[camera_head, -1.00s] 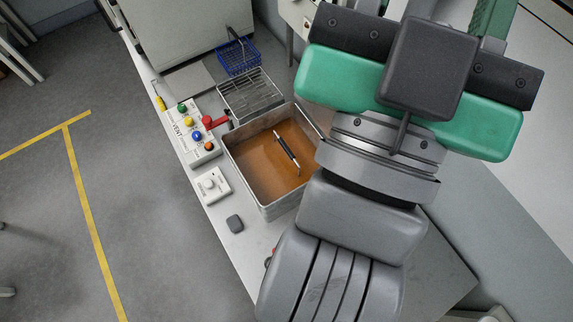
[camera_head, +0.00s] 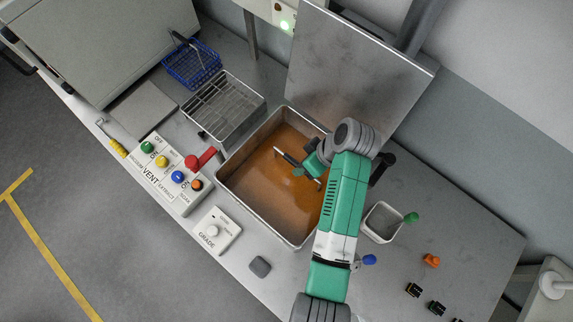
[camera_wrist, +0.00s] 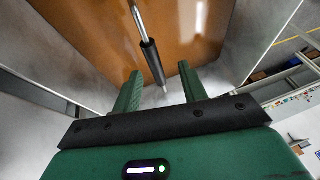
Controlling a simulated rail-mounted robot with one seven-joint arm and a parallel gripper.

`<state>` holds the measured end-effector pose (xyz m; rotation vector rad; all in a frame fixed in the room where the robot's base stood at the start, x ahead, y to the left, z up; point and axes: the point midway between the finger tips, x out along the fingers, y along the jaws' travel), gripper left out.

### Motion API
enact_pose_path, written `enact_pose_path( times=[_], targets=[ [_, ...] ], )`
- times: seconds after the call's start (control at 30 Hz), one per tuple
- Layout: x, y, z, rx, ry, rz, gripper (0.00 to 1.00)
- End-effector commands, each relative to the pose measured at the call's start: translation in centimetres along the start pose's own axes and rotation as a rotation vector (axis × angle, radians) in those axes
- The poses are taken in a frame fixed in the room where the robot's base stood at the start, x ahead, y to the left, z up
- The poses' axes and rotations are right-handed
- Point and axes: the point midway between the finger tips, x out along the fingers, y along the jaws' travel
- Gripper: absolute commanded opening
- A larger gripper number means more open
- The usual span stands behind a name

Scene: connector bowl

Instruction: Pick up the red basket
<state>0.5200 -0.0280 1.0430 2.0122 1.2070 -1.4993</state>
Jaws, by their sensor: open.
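No red basket shows in these frames. The only basket in view is a blue wire basket (camera_head: 192,65) with a dark handle, at the back left in the head view. My gripper (camera_head: 308,172) is over the brown-bottomed metal tray (camera_head: 236,205), far to the right of the blue basket. The gripper is open and empty. A dark-gripped rod (camera_head: 287,158) at the tray is beside the gripper and partly hidden by it. In the wrist view the rod (camera_wrist: 151,58) shows beyond and between the spread green fingers (camera_wrist: 160,80).
A wire rack (camera_head: 222,105) stands between basket and tray. A button box (camera_head: 170,178) and red-handled item (camera_head: 207,157) are left of it. A tall metal panel (camera_head: 350,75) stands behind the tray. A small bin (camera_head: 381,222) and several small parts lie right.

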Motion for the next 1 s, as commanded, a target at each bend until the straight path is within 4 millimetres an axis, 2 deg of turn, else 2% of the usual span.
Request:
enact_pose_path(
  times=[0.2, 0.37, 0.6, 0.87, 0.9, 1.0],
  targets=[
    [2.2, 0.0, -0.1, 0.002, -0.001, 0.000, 0.42],
    [3.1, 0.2, -0.3, 0.001, -0.001, 0.003, 0.42],
    [7.1, 0.7, -0.7, 0.003, -0.002, 0.003, 0.42],
    [7.7, 0.8, -0.7, 0.002, 0.000, 0.006, 0.42],
    [7.7, 0.8, -0.7, 0.002, 0.000, 0.006, 0.40],
    [7.7, 0.8, -0.7, 0.002, 0.000, 0.006, 0.21]
  ],
)
